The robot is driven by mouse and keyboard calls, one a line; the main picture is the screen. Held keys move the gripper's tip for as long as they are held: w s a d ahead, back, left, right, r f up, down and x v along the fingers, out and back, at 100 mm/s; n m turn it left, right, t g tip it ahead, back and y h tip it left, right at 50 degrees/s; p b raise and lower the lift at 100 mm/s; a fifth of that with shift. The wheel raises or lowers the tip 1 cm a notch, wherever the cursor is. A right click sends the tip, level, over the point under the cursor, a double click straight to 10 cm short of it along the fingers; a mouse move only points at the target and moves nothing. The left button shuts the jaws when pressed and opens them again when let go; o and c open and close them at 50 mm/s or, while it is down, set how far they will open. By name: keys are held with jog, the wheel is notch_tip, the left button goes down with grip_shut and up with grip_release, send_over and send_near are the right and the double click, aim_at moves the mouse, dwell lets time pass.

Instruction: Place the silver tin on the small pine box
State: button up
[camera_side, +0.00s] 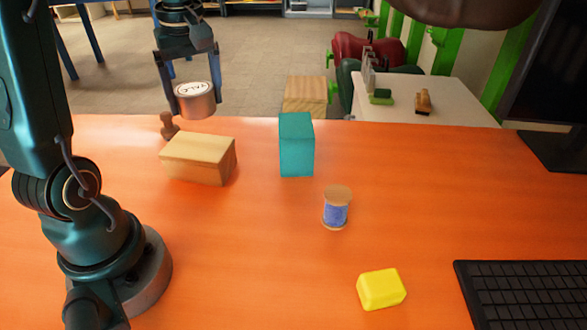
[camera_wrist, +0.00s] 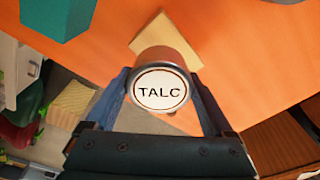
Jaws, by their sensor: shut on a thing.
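My gripper (camera_side: 194,106) is shut on the round silver tin (camera_side: 197,103), one finger on each side. The tin is upright, has a white lid and takes a warm, coppery tint in the side view. In the wrist view the tin (camera_wrist: 162,88) shows its lid, which reads TALC, between my fingers. The small pine box (camera_side: 198,158) stands on the orange table, lower than the tin and nearer the side camera. The tin is in the air, apart from the box. In the wrist view the pine box (camera_wrist: 165,40) is partly hidden behind the tin.
A small brown wooden stamp-like piece (camera_side: 169,126) stands just behind the pine box. A teal block (camera_side: 297,146) stands to its right. A blue thread spool (camera_side: 336,208), a yellow block (camera_side: 381,289) and a black keyboard (camera_side: 525,292) are farther right.

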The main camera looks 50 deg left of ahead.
aim_at(196, 145)
jog(key=shift+s+a+f+n, duration=0.1)
jog(key=shift+s+a+n, duration=0.15)
jog(key=shift+a, duration=0.25)
jog(key=shift+s+a+n, duration=0.25)
jog(key=shift+a, duration=0.25)
jog(key=shift+s+a+f, duration=0.1)
jog(key=shift+f, duration=3.9)
jog(key=o, duration=1.3)
jog(key=shift+f, duration=0.1)
